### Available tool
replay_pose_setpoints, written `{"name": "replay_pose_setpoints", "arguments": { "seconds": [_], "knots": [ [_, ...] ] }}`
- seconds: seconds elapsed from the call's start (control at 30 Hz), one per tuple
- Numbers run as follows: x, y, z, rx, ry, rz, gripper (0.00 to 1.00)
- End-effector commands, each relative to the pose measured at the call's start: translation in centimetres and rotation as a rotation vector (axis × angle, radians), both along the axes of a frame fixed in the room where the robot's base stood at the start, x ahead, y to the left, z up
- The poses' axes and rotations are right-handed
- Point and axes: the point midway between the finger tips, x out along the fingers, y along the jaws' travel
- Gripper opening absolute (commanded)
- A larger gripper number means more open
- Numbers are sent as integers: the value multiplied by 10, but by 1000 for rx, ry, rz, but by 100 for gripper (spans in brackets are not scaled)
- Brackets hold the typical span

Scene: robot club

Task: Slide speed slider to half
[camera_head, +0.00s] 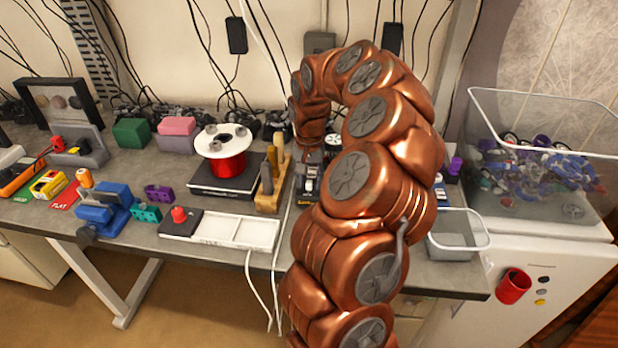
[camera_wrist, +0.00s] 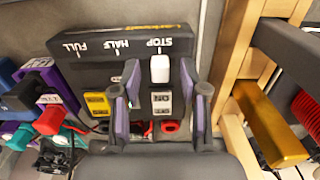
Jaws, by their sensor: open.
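The speed controller is a dark box (camera_wrist: 95,65) with upside-down labels FULL, HALF and STOP in the wrist view. Its white slider knob (camera_wrist: 160,69) sits at the STOP mark, right of HALF. My gripper (camera_wrist: 159,82) is open, with one finger on each side of the knob and a visible gap to each. I cannot tell how far the tips are above the box. My gripper there is largely hidden.
A wooden tool rack (camera_head: 268,200) stands close to the controller on the left. A scale (camera_head: 212,185) with a red spool (camera_head: 226,164) is beyond it. A white tray (camera_head: 240,229) is at the front edge, and a grey bin (camera_head: 460,245) stands to the right of my arm.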

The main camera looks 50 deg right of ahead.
Motion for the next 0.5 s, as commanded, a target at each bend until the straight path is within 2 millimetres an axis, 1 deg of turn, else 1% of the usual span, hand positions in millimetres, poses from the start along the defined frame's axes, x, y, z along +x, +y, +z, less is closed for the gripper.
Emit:
{"name": "replay_pose_setpoints", "arguments": {
  "seconds": [0.1,0.33,0.37,0.5],
  "knots": [
    [0,0,-4,2,1,0,44],
    [0,0,-5,1,-1,-1,44],
    [0,0,-5,1,-1,0,43],
    [0,0,-5,1,-1,0,28]
  ]
}}
